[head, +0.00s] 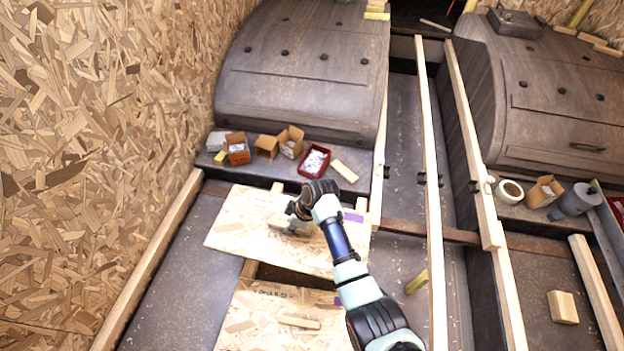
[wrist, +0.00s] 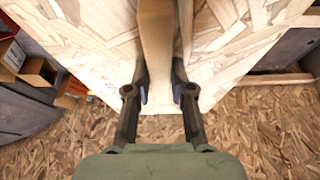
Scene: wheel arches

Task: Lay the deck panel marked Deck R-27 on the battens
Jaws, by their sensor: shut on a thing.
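An OSB deck panel (head: 240,230) with a purple mark on its right edge spans the bay in front of the left wheel arch. My gripper (head: 290,222) is over its middle. In the wrist view my gripper (wrist: 160,92) is shut on the wooden grip bar (wrist: 158,35) on this panel (wrist: 225,30). Its marking is too small to read. A second deck panel (head: 260,330) lies nearer, with a grip bar (head: 299,322) and printed lettering I cannot read fully. A batten (head: 249,268) shows at the gap between the panels. Whether the held panel touches the battens I cannot tell.
Cardboard boxes (head: 266,146) and a red tray (head: 314,160) stand on the ledge behind the panel. An OSB wall (head: 90,130) rises on the left. Long upright-edged timbers (head: 431,190) run along the right. A block (head: 562,307) lies at the far right.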

